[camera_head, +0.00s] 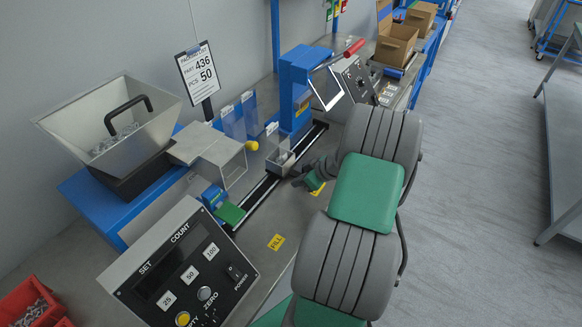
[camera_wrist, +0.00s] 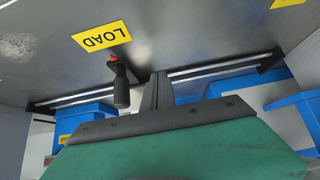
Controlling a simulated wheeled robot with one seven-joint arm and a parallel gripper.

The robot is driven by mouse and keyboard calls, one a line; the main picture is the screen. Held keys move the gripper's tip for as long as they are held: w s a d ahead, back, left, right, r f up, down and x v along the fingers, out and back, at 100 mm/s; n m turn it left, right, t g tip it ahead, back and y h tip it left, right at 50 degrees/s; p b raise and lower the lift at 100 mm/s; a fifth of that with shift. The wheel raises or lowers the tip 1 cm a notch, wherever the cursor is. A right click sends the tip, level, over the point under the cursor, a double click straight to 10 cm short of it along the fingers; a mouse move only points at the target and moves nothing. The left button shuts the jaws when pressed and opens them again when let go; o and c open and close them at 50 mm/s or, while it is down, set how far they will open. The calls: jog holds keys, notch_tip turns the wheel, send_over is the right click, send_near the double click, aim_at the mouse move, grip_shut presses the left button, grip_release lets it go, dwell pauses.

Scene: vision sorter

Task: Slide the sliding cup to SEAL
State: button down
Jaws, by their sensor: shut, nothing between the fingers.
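The sliding cup (camera_head: 281,160), a small clear box with grey parts visible in it, sits on the black rail (camera_head: 262,188) about midway along it. My gripper (camera_head: 300,181) is shut and empty, low beside the cup on its near right side. In the wrist view my gripper's narrow fingers (camera_wrist: 156,82) are together by the rail, with a black handle with a red end (camera_wrist: 121,85) just to their left, apart from them. I cannot tell whether my gripper touches the cup. The SEAL label cannot be made out.
A yellow LOAD label (camera_wrist: 101,36) lies on the bench near the rail. A FILL label (camera_head: 276,242) is nearer the front. A blue press (camera_head: 299,85) with a red-handled lever (camera_head: 354,47) stands at the rail's far end. A grey chute (camera_head: 222,158) and control box (camera_head: 180,270) stand left.

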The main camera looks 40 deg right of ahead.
jog(key=p+v, duration=0.3)
jog(key=v, duration=0.4)
jog(key=shift+r, duration=0.2)
jog(key=shift+s, duration=0.1)
